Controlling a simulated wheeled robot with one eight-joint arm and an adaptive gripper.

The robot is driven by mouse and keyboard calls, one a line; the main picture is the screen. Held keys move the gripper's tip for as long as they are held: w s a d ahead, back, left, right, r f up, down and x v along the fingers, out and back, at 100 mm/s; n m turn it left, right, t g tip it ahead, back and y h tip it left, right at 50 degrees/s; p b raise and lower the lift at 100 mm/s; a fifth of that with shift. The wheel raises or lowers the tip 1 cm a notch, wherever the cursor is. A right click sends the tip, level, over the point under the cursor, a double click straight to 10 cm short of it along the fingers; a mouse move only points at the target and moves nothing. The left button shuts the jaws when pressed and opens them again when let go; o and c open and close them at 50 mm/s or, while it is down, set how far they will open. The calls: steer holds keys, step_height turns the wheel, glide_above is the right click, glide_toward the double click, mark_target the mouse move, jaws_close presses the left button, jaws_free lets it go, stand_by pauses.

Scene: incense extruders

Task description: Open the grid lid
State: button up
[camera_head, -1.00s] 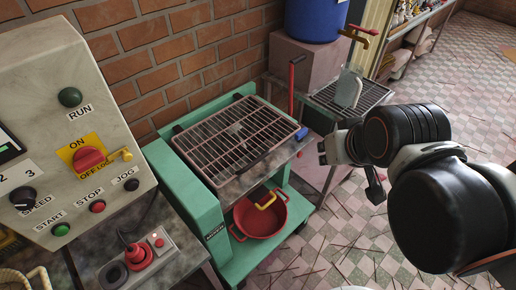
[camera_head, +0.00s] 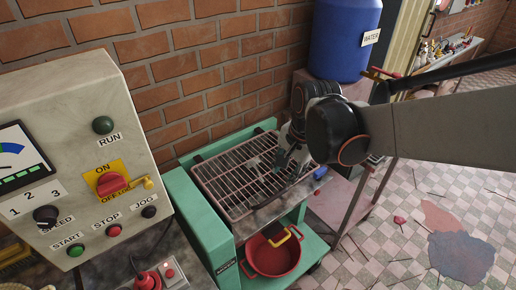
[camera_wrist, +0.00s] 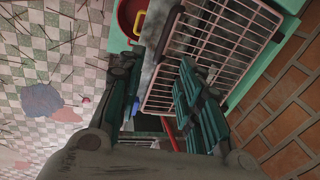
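The grid lid (camera_head: 232,184) is a metal wire grid lying flat on top of the green machine (camera_head: 196,212). A dark bar, perhaps its handle (camera_head: 268,196), runs along its front edge; it also shows in the wrist view (camera_wrist: 167,36). My gripper (camera_head: 290,160) is over the grid's right end in the head view. The grid (camera_wrist: 212,45) shows beyond and between the fingers. Whether a finger touches it, I cannot tell.
A brick wall (camera_head: 190,60) stands close behind the machine. A control panel (camera_head: 85,160) is at the left. A red pot (camera_head: 272,258) sits on the shelf below the grid. A blue water barrel (camera_head: 345,40) stands behind my arm. The tiled floor at right is mostly open.

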mark_target(271, 198)
steer(key=shift+m+g, duration=0.3)
steer(key=shift+m, duration=0.3)
steer(key=w+a+f+b, duration=0.1)
steer(key=f, duration=0.4)
steer(key=w+a+f+b, duration=0.1)
steer(key=f+b, duration=0.1)
steer(key=f, duration=0.3)
steer(key=w+a+f+b, duration=0.1)
steer(key=f+b, duration=0.1)
steer(key=f, duration=0.3)
steer(key=shift+w+a+f, duration=0.15)
steer(key=shift+w+f, duration=0.1)
jaws_close()
